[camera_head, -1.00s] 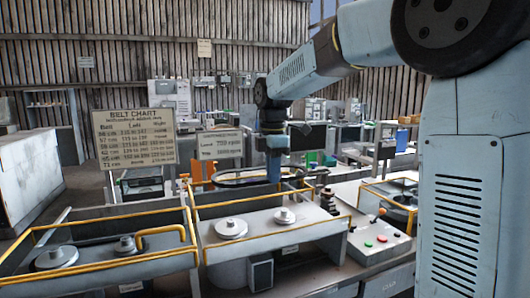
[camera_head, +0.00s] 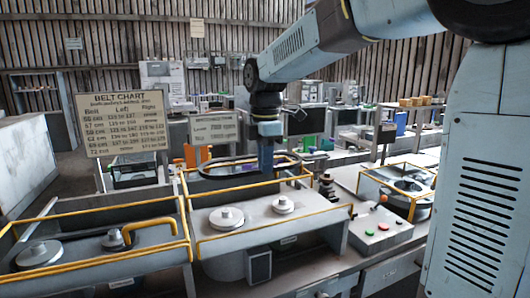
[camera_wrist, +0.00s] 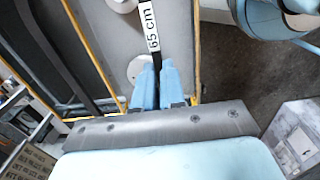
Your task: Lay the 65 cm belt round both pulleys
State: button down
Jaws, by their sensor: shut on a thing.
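My gripper (camera_head: 266,168) is shut on a dark belt (camera_head: 205,170), held above the back part of the middle housing. The belt hangs as a wide loop, mostly to the left of my gripper. In the wrist view, the blue fingers (camera_wrist: 155,82) pinch the belt, and its white label (camera_wrist: 151,27) reads "65 cm". Two pale round pulleys, a left one (camera_head: 226,218) and a right one (camera_head: 284,204), stand on the middle housing's top with no belt round them. The wrist view shows a pulley (camera_wrist: 138,68) partly behind the fingers.
Yellow rails (camera_head: 187,215) edge the middle housing. A left housing carries two more pulleys (camera_head: 38,253) and a bent yellow bar (camera_head: 150,226). A belt chart (camera_head: 122,122) stands behind it. A button box (camera_head: 381,232) and another railed unit (camera_head: 405,190) are at right.

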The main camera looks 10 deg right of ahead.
jog(key=shift+f, duration=6.5)
jog(key=shift+f, duration=1.05)
jog(key=c, duration=1.1)
grip_release()
jog(key=shift+c, duration=0.2)
jog(key=shift+r, duration=0.25)
notch_tip(320, 180, up, 7)
